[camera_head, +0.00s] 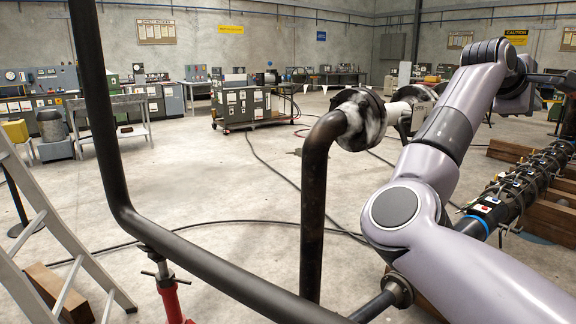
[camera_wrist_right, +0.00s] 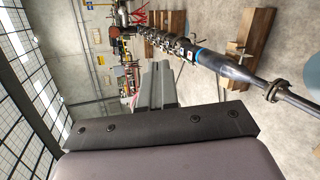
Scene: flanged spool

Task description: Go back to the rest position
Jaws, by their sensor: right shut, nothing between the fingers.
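My right arm crosses the right half of the head view. It rises from the lower right, bends at a large round joint and turns right near the top. My right gripper (camera_head: 558,80) is dark and partly cut off at the right edge. It also shows in the wrist view (camera_wrist_right: 156,88), shut and empty, with open space around it. A flanged spool (camera_head: 396,112), pale between dark flanges, sits left of my upper arm, at the top of a bent dark pipe (camera_head: 315,200). Part of the spool is behind my arm. My left gripper is not in view.
A long dark pipe (camera_head: 110,140) crosses the left foreground, over a red stand (camera_head: 172,300). A ladder (camera_head: 50,225) leans at the left. A pipe assembly with blue bands (camera_head: 515,190) lies on timber blocks at the right. Cables cross the open floor.

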